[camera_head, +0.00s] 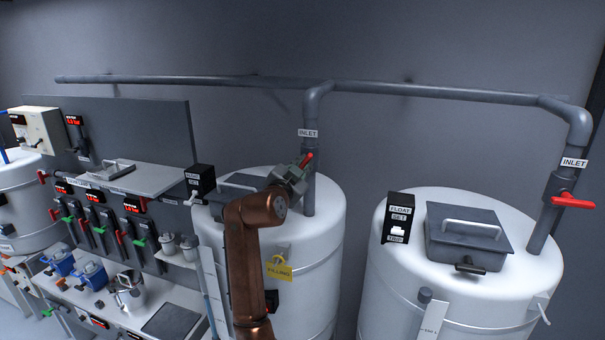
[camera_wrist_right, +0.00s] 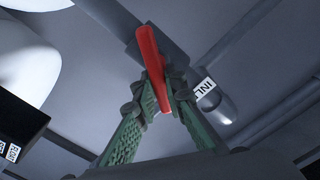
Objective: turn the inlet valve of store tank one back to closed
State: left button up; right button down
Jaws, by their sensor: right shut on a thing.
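The inlet valve's red handle (camera_head: 308,158) is on the vertical inlet pipe (camera_head: 309,190) of the nearer-to-middle white tank (camera_head: 325,240), which carries a yellow "FILLING" tag (camera_head: 278,268). My right gripper (camera_head: 293,174) is at this handle, partly hiding it and the valve body. In the right wrist view the green fingers of the right gripper (camera_wrist_right: 162,105) are shut on the red handle (camera_wrist_right: 149,58), one on each side. The handle's exact angle to the pipe is hard to tell. My left gripper is not in view.
A second white tank (camera_head: 385,300) stands at right, with its own red inlet handle (camera_head: 573,201) crosswise to its pipe. A grey overhead pipe (camera_head: 430,92) joins both inlets. A black float-set box (camera_head: 202,180) stands left of my arm, near a panel (camera_head: 160,125) of instruments.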

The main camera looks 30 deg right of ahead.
jog(key=f+m+b, duration=0.1)
jog(key=m+b, duration=0.1)
jog(key=shift+d+f+m, duration=0.1)
jog(key=shift+m, duration=0.3)
jog(key=m+b, duration=0.2)
jog(key=m, duration=0.1)
jog(key=shift+m, duration=0.3)
jog(key=m+b, duration=0.1)
jog(key=m, duration=0.2)
jog(key=shift+m+b, duration=0.3)
jog(key=shift+m, duration=0.2)
jog(key=shift+r, duration=0.25)
